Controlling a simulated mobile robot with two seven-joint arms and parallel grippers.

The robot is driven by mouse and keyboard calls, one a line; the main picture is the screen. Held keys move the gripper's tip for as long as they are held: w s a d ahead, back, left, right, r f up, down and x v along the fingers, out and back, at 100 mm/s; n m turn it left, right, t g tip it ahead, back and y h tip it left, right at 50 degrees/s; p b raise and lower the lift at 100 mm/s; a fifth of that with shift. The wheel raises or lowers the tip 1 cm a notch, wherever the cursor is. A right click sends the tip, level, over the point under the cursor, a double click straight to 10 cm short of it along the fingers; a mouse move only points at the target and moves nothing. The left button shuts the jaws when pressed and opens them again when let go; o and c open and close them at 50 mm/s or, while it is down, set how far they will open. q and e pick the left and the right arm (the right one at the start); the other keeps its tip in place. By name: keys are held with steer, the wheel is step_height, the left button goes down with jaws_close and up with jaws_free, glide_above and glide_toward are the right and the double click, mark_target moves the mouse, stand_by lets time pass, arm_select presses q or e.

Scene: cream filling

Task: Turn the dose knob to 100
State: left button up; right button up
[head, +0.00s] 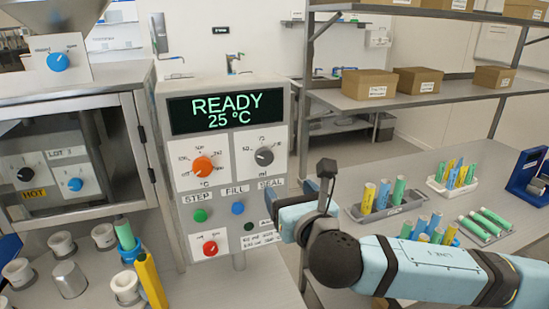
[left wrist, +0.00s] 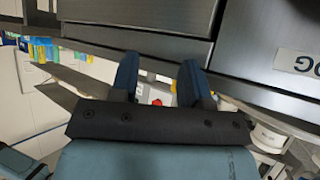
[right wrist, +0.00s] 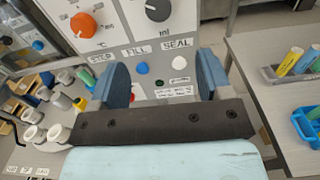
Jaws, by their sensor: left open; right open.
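The dose knob (head: 264,156) is a dark grey dial marked "ml" on the machine's front panel, right of the orange °C knob (head: 203,167). It also shows at the top edge of the right wrist view (right wrist: 158,9); its exact setting is too small to read. The display (head: 227,111) reads "READY 25 °C". My right gripper (right wrist: 163,78) is open and empty, in front of the panel and below the dose knob, apart from it. My left gripper (left wrist: 158,78) is open and empty near grey metal surfaces.
Below the knobs are a green button (head: 200,215), a blue button (head: 237,208) and a red knob (head: 210,248). White cups (head: 62,244) stand at left. A grey tray (head: 392,207) of coloured tubes stands on the right table. Cardboard boxes (head: 369,84) sit on the shelf.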

mark_target(266, 159)
steer(key=p+x, duration=0.2)
steer(key=x, duration=1)
steer(key=shift+w+a+r, duration=0.15)
steer(key=shift+w+a, duration=0.1)
steer(key=shift+w, duration=0.1)
steer(key=shift+w+a, duration=0.15)
steer(key=shift+w, duration=0.35)
steer(key=c, duration=0.9)
